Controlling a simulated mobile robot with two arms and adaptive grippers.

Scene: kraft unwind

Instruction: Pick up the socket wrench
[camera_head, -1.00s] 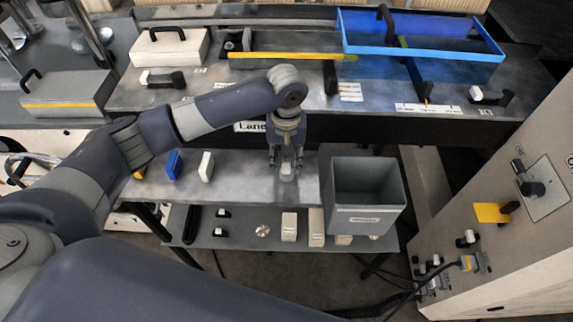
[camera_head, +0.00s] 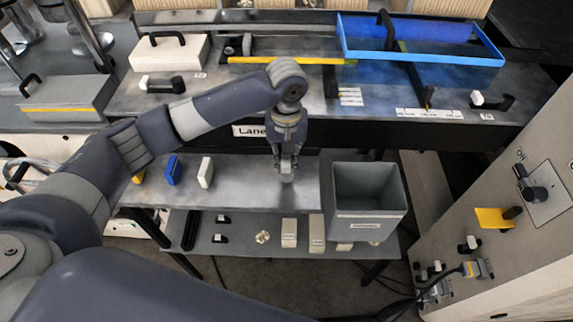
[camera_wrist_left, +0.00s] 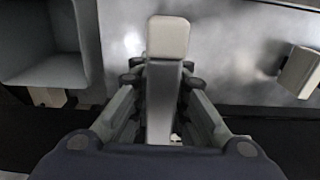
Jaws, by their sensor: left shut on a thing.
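My left gripper (camera_head: 287,168) is over the middle shelf, just left of the grey bin. It is shut on a tool with a pale, block-like end and a grey shaft, which looks like the socket wrench (camera_wrist_left: 168,38). In the left wrist view the fingers (camera_wrist_left: 163,85) press on both sides of its shaft, and the pale end sticks out beyond them. In the head view the gripper mostly hides the tool. I cannot tell whether it is clear of the shelf. My right gripper is not in view.
The grey bin (camera_head: 370,222) stands right of the gripper. A white block (camera_head: 206,172) and a blue block (camera_head: 174,170) stand on the middle shelf (camera_head: 240,190) to the left. A blue tray (camera_head: 450,70) sits on the upper bench. A control panel (camera_head: 530,235) is at right.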

